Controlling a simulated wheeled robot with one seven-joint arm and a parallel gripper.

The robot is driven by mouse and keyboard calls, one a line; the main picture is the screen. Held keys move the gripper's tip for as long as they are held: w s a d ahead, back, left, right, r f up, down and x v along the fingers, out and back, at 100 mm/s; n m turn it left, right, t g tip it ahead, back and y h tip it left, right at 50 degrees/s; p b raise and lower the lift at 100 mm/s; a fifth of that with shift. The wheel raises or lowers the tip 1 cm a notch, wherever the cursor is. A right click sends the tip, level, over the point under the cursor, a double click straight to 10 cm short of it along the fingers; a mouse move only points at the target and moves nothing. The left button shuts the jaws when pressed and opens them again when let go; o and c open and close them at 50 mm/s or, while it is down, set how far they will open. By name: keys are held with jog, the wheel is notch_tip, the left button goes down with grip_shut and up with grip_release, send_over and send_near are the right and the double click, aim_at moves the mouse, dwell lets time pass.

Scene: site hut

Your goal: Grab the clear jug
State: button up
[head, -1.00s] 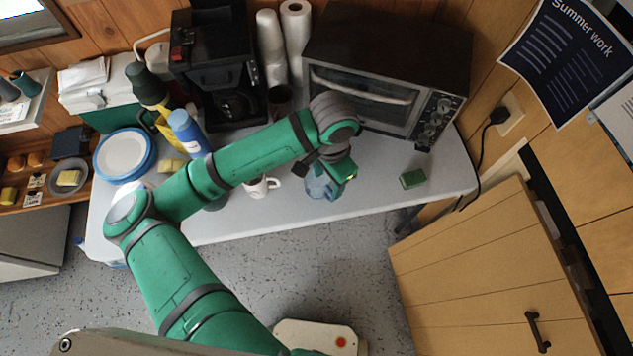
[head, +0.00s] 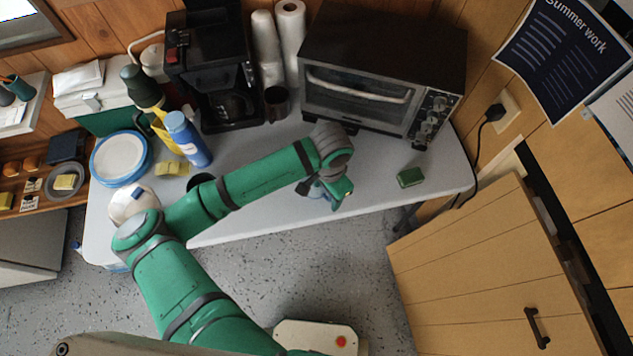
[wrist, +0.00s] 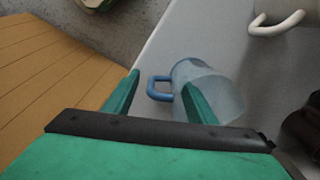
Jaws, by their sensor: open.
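The clear jug (wrist: 215,92) stands on the table and has a blue handle (wrist: 160,88). In the wrist view my gripper (wrist: 161,80) is open, with one green finger on each side of the handle. The right finger overlaps the jug's body in the picture; I cannot tell whether it touches. In the head view the jug (head: 316,190) shows only in part beneath my gripper (head: 339,191), near the table's front edge.
A white mug handle (wrist: 278,26) shows beside the jug in the wrist view. A green sponge (head: 410,177) lies to the right on the table (head: 375,180). The toaster oven (head: 385,75) and coffee maker (head: 215,80) stand behind. Table between sponge and gripper is clear.

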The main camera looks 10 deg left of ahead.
grip_shut()
jog(key=shift+r, duration=0.15)
